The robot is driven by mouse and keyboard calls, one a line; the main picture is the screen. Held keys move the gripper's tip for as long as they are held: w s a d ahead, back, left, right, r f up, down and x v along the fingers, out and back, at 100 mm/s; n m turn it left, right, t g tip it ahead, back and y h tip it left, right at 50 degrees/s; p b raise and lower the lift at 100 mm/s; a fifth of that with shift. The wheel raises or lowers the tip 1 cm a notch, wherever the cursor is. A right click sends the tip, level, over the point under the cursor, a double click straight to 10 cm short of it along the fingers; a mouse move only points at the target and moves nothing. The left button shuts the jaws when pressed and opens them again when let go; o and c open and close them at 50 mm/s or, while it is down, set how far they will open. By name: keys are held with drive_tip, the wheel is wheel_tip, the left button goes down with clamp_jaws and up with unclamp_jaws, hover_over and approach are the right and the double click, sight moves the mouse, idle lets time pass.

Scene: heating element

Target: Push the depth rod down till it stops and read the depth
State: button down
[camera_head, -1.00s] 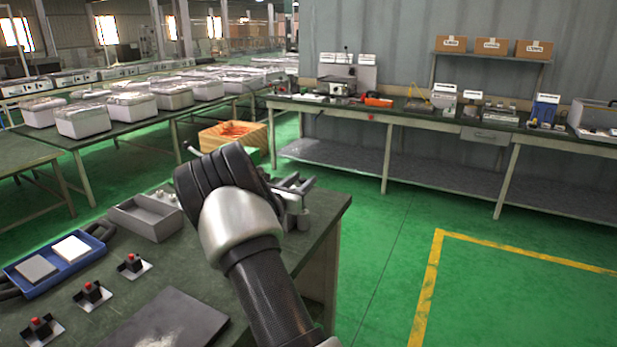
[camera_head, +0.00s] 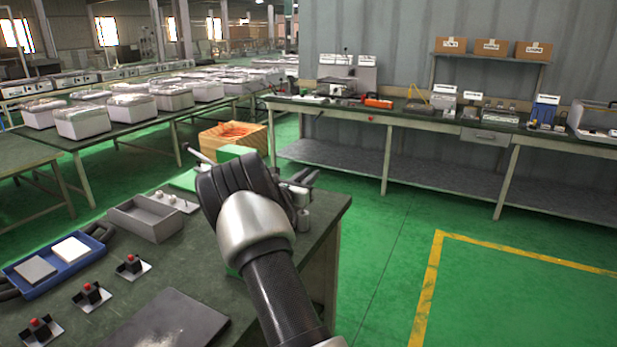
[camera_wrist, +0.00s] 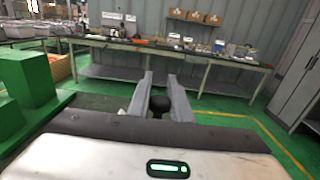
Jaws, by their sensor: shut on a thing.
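My gripper (camera_wrist: 161,88) reaches out over the far right corner of the dark green bench. In the wrist view its two grey fingers stand either side of a round black knob (camera_wrist: 160,104), low between them, and are shut on it. Whether the knob is the top of the depth rod I cannot tell; no rod shaft or depth scale shows. In the head view the grey fingers (camera_head: 303,181) show just right of my dark wrist, above a small grey metal cylinder (camera_head: 303,219) on the bench. My wrist hides much of that corner.
A green block-shaped body (camera_wrist: 25,85) stands close on the left; a thin grey lever (camera_head: 200,155) shows near it. A grey tray (camera_head: 146,218), a blue tray (camera_head: 60,262) and red-button switches (camera_head: 132,263) lie left on the bench. Open floor lies right.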

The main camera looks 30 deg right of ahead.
wheel_tip(320, 180, down, 4)
drive_tip(key=shift+r+b, duration=0.25)
drive_tip(key=shift+b, duration=1)
drive_tip(key=c, duration=1.6)
unclamp_jaws()
drive_tip(key=shift+a, duration=0.1)
drive_tip(key=p+v, duration=0.1)
drive_tip(key=v, duration=1.6)
drive_tip(key=shift+s+a, duration=0.1)
